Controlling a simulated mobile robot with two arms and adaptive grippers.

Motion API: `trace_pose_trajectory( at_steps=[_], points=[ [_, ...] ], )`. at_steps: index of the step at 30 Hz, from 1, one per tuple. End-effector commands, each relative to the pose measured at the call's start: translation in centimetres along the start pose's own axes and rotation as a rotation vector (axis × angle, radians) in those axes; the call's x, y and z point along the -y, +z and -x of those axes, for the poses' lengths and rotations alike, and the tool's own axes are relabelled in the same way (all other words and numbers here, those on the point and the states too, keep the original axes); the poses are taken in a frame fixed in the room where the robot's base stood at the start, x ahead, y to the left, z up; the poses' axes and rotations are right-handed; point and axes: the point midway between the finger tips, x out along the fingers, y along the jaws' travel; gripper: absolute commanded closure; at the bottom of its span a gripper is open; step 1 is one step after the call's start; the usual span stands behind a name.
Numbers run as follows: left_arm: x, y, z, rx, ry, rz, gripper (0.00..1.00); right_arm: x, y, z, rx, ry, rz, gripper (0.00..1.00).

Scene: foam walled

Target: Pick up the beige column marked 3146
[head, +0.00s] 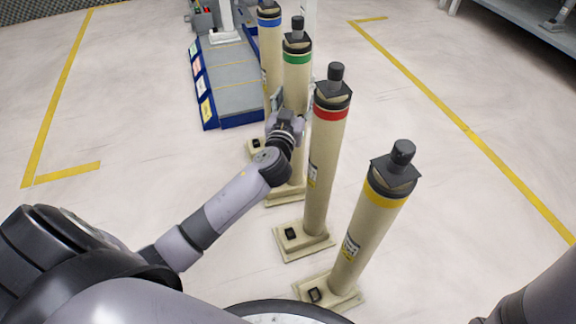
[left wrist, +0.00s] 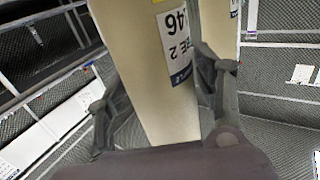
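The column with the green band (head: 297,75) stands upright on a square base, among a row of beige columns. Its number cannot be read in the head view. In the left wrist view a beige column (left wrist: 140,50) runs between the two fingers of my left gripper (left wrist: 162,105). A white label (left wrist: 175,45) on it shows "46", the rest cut off or turned away. The fingers lie close along both sides; whether they press on it cannot be told. My right gripper is out of view.
Columns with red (head: 325,150) and yellow (head: 372,225) bands stand nearer; one with a blue band (head: 270,50) stands behind. A grey and blue platform (head: 232,85) is to the left. Yellow floor lines run on both sides. The right floor is clear.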

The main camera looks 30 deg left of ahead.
Motion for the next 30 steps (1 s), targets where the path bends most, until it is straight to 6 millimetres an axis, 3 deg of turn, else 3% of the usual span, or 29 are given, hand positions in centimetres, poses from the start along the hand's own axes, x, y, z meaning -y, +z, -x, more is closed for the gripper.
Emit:
trace_pose_trajectory(
  at_steps=[26, 30],
  points=[
    [0.0, 0.02, 0.02, 0.0, 0.0, 0.0, 0.99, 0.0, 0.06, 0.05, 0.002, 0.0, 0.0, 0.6],
    [-0.01, 0.02, 0.02, 0.0, 0.0, 0.0, 1.0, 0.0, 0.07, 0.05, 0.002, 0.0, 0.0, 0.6]
  ],
)
